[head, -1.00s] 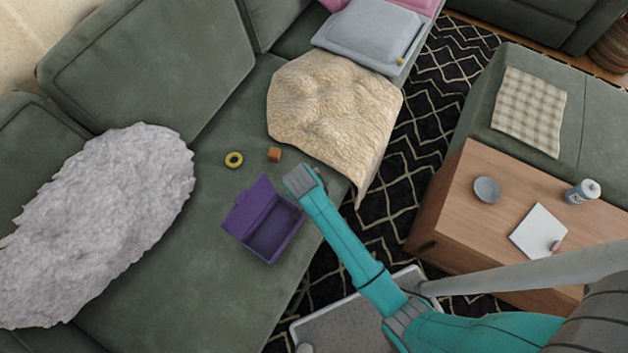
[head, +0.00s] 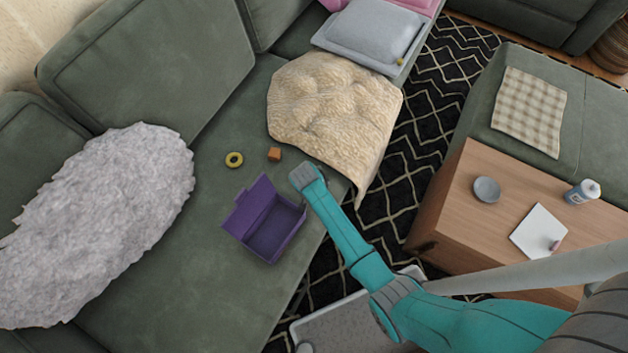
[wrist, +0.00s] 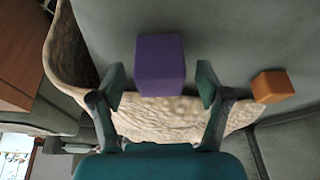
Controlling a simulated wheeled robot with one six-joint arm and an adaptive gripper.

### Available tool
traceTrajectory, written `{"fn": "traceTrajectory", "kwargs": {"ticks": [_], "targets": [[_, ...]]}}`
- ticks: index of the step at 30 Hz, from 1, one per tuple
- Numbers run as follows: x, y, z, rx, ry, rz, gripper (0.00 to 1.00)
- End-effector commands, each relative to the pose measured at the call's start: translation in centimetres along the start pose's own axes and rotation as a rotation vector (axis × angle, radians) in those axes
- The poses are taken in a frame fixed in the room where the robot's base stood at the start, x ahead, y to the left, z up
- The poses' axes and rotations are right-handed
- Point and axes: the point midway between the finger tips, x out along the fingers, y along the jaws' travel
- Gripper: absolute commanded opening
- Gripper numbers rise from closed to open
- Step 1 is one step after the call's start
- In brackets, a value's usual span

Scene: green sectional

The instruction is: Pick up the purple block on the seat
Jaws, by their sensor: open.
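The purple block (wrist: 160,65) shows in the wrist view, upper middle, on the green seat. My gripper (wrist: 160,75) is open, with one dark finger on each side of the block's lower part in the picture. Gaps show on both sides, and I cannot tell how deep the block lies between the fingers. In the head view the purple block is not visible, and my arm's end covers that part of the seat edge. My fingers are hidden there too.
A beige blanket (head: 330,105) drapes the seat edge. A wooden table (head: 450,235) stands right.

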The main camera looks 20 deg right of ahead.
Motion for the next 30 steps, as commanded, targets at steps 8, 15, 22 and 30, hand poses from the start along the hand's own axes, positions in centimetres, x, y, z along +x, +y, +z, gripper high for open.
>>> {"fn": "traceTrajectory", "kwargs": {"ticks": [8,15,22,30], "targets": [[0.85,-0.02,-0.01,0.0,0.001,-0.001,0.76],[0.83,-0.02,0.0,0.0,0.001,-0.001,0.39],[0.82,-0.02,0.0,0.0,0.001,-0.001,0.12],[0.37,-0.05,-0.21,0.0,0.002,-0.002,0.11]]}}
